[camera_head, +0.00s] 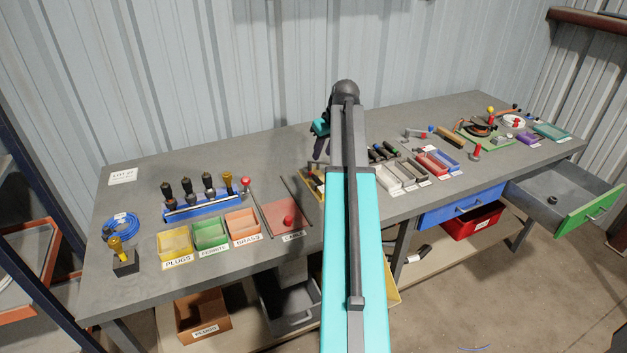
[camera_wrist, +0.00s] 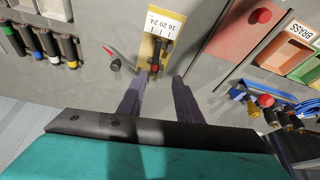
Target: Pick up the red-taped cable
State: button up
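A short dark piece with a red end (camera_wrist: 155,72) lies at the near end of a yellow tray (camera_wrist: 146,50) in the wrist view. It may be the red-taped cable, but it is too small to be sure. More dark pieces lie beyond it in the tray. My gripper (camera_wrist: 157,80) is open, its two purple-grey fingers apart, with the red-ended piece showing between the tips. I cannot tell the height gap, and no contact shows. In the head view my gripper (camera_head: 320,140) is partly hidden by my arm, above the bench near the back edge.
In the wrist view, several black cylinders with coloured bands (camera_wrist: 40,46) lie at left, and a red knob (camera_wrist: 262,16) stands at right. In the head view, a blue rack (camera_head: 208,206) stands left, and an open grey drawer (camera_head: 560,195) juts out at right.

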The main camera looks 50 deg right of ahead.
jog(key=shift+s+d, duration=0.2)
jog(key=shift+f, duration=0.1)
jog(key=p, duration=0.2)
send_near(316, 177)
jog(key=shift+x, duration=1.25)
jog(key=shift+w+a, duration=0.1)
jog(key=shift+p+x, duration=0.95)
jog(key=shift+x, duration=0.45)
jog(key=shift+p+x, duration=0.3)
jog(key=shift+x, duration=0.85)
grip_shut()
